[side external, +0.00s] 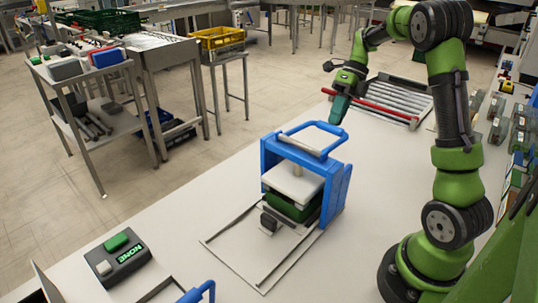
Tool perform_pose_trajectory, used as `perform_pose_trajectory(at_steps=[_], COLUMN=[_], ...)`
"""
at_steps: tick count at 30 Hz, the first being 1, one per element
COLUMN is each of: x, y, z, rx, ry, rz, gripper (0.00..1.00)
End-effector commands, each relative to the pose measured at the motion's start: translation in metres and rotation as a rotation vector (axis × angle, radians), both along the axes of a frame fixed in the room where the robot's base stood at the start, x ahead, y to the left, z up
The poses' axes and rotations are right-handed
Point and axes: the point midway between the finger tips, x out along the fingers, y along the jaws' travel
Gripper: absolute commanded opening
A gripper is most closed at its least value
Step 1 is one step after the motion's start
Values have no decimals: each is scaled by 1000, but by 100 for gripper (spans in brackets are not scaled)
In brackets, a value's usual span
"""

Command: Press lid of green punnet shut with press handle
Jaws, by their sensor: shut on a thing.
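The blue press (270,158) stands on the white table. Its blue press handle (305,147) is a loop on top, raised above the frame. The green punnet (287,207) sits inside the press, under the white press plate (292,184). The plate covers the punnet's top, so I cannot tell how the lid sits. My gripper (336,120) comes down from the upper right and is shut on the far bar of the press handle. The fingertips are small in this view and the grip is hard to make out.
A metal guide frame (230,262) with a small dark block (268,222) lies in front of the press. A roller track with red rails (385,112) is behind it. A control box (115,260) reading "NONE" stands at front left. The table between is clear.

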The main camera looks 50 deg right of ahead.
Motion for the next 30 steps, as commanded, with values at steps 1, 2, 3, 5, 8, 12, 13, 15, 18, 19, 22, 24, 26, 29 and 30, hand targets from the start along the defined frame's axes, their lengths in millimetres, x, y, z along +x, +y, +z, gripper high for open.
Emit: perform_pose_trajectory(at_steps=[1,2,3,5,8,12,13,15,18,19,22,24,26,29,30], x=[2,2,2,2,2,1,1,1,0,0,0,0,0,0,0], y=[7,5,3,-2,-14,-35,-39,-47,-58,-61,-67,-71,-73,-75,-76], z=[-10,-8,-5,3,21,51,58,71,87,91,103,108,112,116,117], rx=[13,13,12,9,2,-3,-3,-3,-3,-3,-2,-1,-1,-1,-1], ry=[16,16,15,10,3,-1,-1,-1,0,0,-1,0,0,-1,-1], rz=[21,21,20,19,10,2,0,0,0,1,2,1,1,-1,-1], gripper=[0,0,0,0,0,0,0,0,0,0,0,0,0,0,0])
